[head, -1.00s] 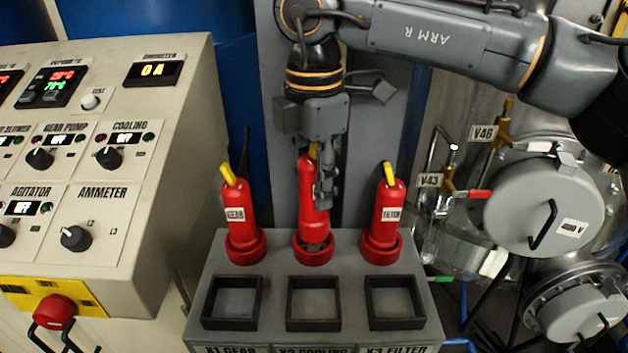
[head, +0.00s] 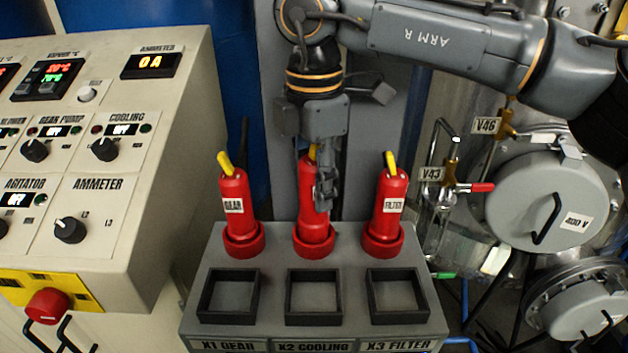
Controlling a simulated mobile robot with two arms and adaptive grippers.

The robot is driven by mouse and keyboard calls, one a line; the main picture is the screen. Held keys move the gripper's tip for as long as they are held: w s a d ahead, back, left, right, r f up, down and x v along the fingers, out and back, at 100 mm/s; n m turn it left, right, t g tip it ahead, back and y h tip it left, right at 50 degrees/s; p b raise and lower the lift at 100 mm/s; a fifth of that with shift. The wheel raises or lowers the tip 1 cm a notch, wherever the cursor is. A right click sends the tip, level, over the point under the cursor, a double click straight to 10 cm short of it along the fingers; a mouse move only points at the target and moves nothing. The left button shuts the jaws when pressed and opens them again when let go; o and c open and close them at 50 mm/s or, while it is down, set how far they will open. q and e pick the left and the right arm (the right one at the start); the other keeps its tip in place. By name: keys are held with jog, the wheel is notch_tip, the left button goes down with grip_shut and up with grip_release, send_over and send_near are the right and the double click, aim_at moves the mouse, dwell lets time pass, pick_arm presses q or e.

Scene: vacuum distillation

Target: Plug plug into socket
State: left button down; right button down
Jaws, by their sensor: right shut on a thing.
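The middle red plug (head: 313,230) stands upright at the middle red socket (head: 314,247), above the X2 COOLING label (head: 313,346). No gap shows between the plug's lower end and the socket ring. My right gripper (head: 323,200) is shut on this plug from above, and its fingers hide part of the plug's upper body and label. My left gripper is not in view.
Red plugs labelled GEAR (head: 236,208) and FILTER (head: 388,210) stand in the sockets on either side, close to my right gripper. Three black square frames (head: 228,296) lie in front on the grey socket box (head: 271,277). A control panel (head: 125,200) stands left; valves and tanks (head: 530,205) stand right.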

jog(key=shift+f+b, duration=1)
jog(key=shift+f, duration=0.1)
jog(key=c, duration=0.8)
grip_release()
jog(key=shift+r, duration=0.1)
jog(key=shift+o, duration=0.2)
notch_tip(320, 180, up, 12)
jog(key=shift+s, duration=0.1)
